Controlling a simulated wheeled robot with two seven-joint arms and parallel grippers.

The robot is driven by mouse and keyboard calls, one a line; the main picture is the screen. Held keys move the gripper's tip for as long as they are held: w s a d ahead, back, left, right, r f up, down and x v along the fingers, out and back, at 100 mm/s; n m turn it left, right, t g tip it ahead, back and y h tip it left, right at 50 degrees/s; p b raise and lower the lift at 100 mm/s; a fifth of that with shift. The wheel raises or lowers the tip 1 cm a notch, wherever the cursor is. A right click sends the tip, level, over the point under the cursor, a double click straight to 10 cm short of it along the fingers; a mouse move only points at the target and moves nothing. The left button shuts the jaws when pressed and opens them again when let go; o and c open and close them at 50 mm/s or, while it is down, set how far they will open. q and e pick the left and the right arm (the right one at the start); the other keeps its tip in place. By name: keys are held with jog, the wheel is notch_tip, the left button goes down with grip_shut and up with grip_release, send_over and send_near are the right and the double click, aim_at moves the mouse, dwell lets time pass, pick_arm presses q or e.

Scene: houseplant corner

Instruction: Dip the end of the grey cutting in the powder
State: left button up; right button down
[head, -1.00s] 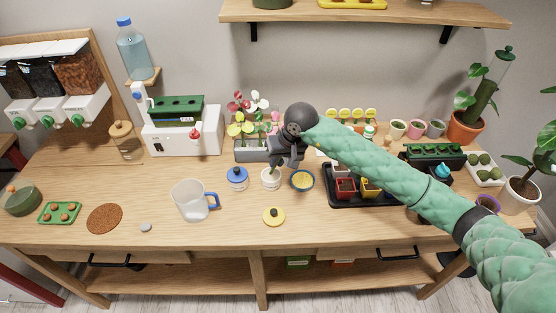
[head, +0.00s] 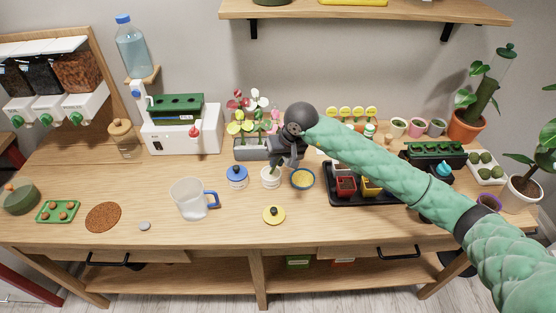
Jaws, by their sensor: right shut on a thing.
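My right gripper (head: 279,162) is shut above the open white jar (head: 271,183). It holds a thin cutting, which the fingers mostly hide; its colour is too small to tell. A bit of green shows at the jar's mouth, just below the fingertips. I cannot tell whether the cutting's end touches the powder inside. A yellow lid with a dark knob (head: 273,215) lies on the table in front of the jar. My left gripper is not in view.
A blue-lidded jar (head: 237,177) stands just left of the open jar, and a blue-rimmed yellow dish (head: 303,179) just right. A clear jug (head: 189,199) is further left. A black tray (head: 335,200) of small pots lies under my right arm. The table's front middle is mostly clear.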

jog(key=shift+f+b, duration=0.25)
jog(key=shift+b, duration=0.05)
dwell(0.7)
jog(key=shift+f+b, duration=0.1)
jog(key=shift+b, duration=0.7)
dwell(2.6)
dwell(0.5)
jog(key=shift+r+b, duration=0.6)
jog(key=shift+r, duration=2.95)
